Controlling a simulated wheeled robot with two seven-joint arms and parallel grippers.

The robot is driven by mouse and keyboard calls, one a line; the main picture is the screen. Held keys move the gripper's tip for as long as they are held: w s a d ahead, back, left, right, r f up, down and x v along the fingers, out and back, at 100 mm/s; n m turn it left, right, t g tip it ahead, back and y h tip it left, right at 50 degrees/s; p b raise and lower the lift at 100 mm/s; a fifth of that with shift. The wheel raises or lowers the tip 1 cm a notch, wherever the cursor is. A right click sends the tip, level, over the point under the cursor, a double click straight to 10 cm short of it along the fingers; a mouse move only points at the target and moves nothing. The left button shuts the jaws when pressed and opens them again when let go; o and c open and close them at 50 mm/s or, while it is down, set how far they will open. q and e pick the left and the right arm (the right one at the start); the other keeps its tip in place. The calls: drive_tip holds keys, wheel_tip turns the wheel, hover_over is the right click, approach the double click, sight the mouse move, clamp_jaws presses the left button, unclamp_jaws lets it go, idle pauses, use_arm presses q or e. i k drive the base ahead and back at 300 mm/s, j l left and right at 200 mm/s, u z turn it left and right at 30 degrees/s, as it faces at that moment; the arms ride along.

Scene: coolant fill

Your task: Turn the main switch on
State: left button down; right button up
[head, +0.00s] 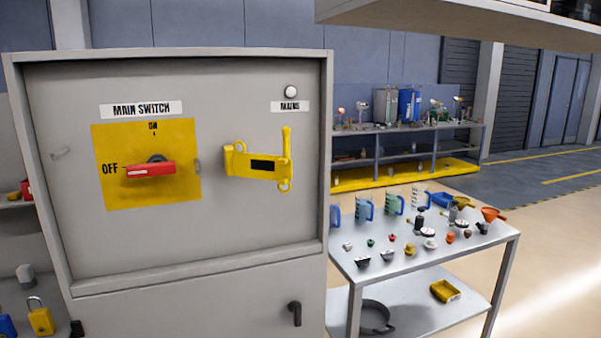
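The main switch is a red rotary handle (150,170) on a yellow plate (180,188) on the grey cabinet front. The handle lies level and its left end points at the word OFF. The word ON stands above it at the top of the plate. A label (141,110) above the plate reads MAIN SWITCH. To the right, a pale round lamp (291,92) sits above a MAINS label (290,107). Neither of my grippers is in view.
A yellow hasp-like device (256,163) is on the panel right of the switch. The grey cabinet (200,310) has a raised frame and a black latch (295,313). A table (345,268) with jugs and small parts stands at right. A padlock (40,320) is at lower left.

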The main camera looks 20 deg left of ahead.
sight(157, 164)
drive_tip(key=u, duration=1.05)
drive_tip(key=i+l+u, duration=0.1)
drive_tip(key=u, duration=0.3)
drive_tip(key=i+l+u, duration=0.1)
drive_tip(key=l+u, duration=0.85)
drive_tip(key=u, duration=0.2)
drive_tip(key=l+u, duration=0.15)
drive_tip(key=l, duration=0.35)
drive_tip(key=k+l+u, duration=0.15)
drive_tip(key=l, duration=0.35)
drive_tip(key=l+u, duration=0.15)
drive_tip(key=l, duration=0.35)
drive_tip(key=k+l+u, duration=0.15)
drive_tip(key=l, duration=0.35)
drive_tip(key=k+l, duration=0.1)
drive_tip(key=l, duration=0.3)
drive_tip(key=k+l, duration=0.1)
drive_tip(key=l, duration=0.35)
